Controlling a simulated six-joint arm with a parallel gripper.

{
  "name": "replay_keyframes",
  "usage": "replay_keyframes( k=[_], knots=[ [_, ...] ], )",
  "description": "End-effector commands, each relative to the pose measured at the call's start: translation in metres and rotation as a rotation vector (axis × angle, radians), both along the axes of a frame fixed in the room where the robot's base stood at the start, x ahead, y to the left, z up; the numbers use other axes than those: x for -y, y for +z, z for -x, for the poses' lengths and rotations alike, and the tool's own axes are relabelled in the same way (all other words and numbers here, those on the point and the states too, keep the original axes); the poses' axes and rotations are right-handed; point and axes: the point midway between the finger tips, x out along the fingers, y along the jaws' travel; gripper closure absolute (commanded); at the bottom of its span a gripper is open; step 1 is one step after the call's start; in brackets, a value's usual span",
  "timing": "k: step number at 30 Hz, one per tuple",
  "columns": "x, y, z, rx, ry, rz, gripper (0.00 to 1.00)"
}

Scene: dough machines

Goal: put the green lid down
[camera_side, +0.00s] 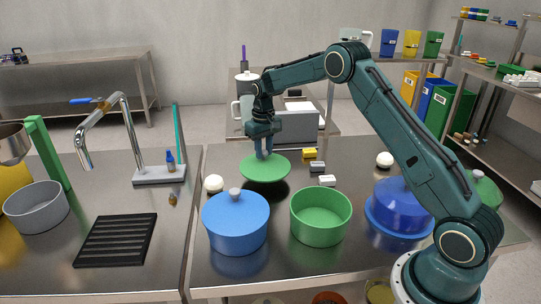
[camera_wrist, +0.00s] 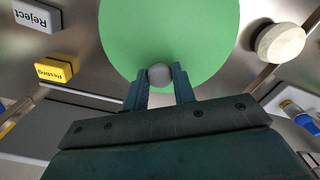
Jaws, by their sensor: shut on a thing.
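The green lid (camera_side: 265,169) is a flat round disc with a grey knob (camera_wrist: 160,75). My gripper (camera_side: 264,153) is shut on that knob, and the lid hangs level below the fingers. In the wrist view the green lid (camera_wrist: 170,30) fills the top middle, with one finger on each side of the knob. An open green pot (camera_side: 320,217) without a lid stands in front and to the right of the lid.
A blue pot (camera_side: 236,222) with its lid on stands beside the green pot. A dark blue pot (camera_side: 398,207) stands to the right, near my arm. White dough balls (camera_side: 213,183) (camera_side: 385,159) and small label blocks, one yellow (camera_side: 309,153), lie around the lid.

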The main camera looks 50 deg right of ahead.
Motion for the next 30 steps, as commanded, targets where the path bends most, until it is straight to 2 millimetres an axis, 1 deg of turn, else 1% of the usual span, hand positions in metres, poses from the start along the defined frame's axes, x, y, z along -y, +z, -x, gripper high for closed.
replay_keyframes(
  k=[6, 9, 23, 24, 26, 27, 30],
  knots=[
    [0.000, -0.026, 0.001, -0.004, 0.000, -0.001, 0.96],
    [0.000, -0.032, 0.000, -0.001, 0.000, 0.000, 0.96],
    [0.000, -0.037, 0.000, -0.001, 0.000, 0.000, 0.96],
    [0.000, -0.037, 0.000, -0.001, 0.000, 0.000, 0.68],
    [0.000, -0.037, 0.000, -0.001, 0.000, 0.000, 0.56],
    [0.000, -0.037, 0.000, -0.001, 0.000, 0.000, 0.52],
    [0.000, -0.037, 0.000, -0.001, 0.000, 0.000, 0.52]
  ],
)
